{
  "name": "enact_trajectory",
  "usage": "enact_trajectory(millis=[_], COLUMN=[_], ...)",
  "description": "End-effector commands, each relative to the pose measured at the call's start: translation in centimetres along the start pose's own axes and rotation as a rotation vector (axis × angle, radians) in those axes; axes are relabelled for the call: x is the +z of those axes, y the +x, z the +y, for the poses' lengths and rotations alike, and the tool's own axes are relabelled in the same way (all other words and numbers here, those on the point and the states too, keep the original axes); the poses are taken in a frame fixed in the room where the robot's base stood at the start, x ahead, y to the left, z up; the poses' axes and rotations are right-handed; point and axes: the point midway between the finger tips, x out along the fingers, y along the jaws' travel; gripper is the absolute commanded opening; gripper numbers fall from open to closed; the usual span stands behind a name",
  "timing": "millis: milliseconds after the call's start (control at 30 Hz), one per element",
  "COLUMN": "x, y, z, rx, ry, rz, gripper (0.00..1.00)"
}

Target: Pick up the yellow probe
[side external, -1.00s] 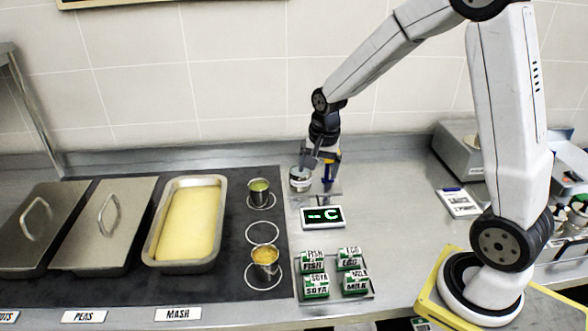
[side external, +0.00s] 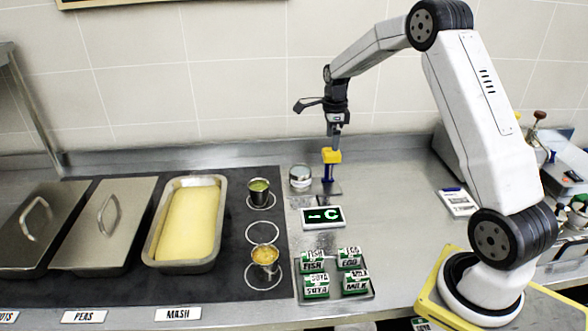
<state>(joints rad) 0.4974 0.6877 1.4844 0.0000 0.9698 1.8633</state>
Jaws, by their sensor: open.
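The yellow probe (side external: 331,156) stands upright behind the small display, its yellow head on top. A dark blue part (side external: 327,173) shows below the head, over a small metal plate. My gripper (side external: 336,143) points down directly above the yellow head, with its fingertips at or just over the head's top. It is open and holds nothing. I cannot tell whether the fingers touch the probe or straddle it.
A small round metal-lidded pot (side external: 300,177) stands just left of the probe. The display (side external: 323,217) reads "– C" in front. A tray (side external: 371,294) of labelled green blocks sits nearer. A mash pan (side external: 152,252) and two small cups are left. Bare steel counter (side external: 395,190) lies right.

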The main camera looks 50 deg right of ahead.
Motion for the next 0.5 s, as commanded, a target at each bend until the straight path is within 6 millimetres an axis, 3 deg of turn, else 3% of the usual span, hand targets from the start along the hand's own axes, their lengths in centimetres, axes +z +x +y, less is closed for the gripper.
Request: enact_trajectory(millis=[500], x=[0.0], y=[2.6], z=[0.0], rx=[0.0], ry=[-0.004], rz=[0.0], gripper=[1.0])
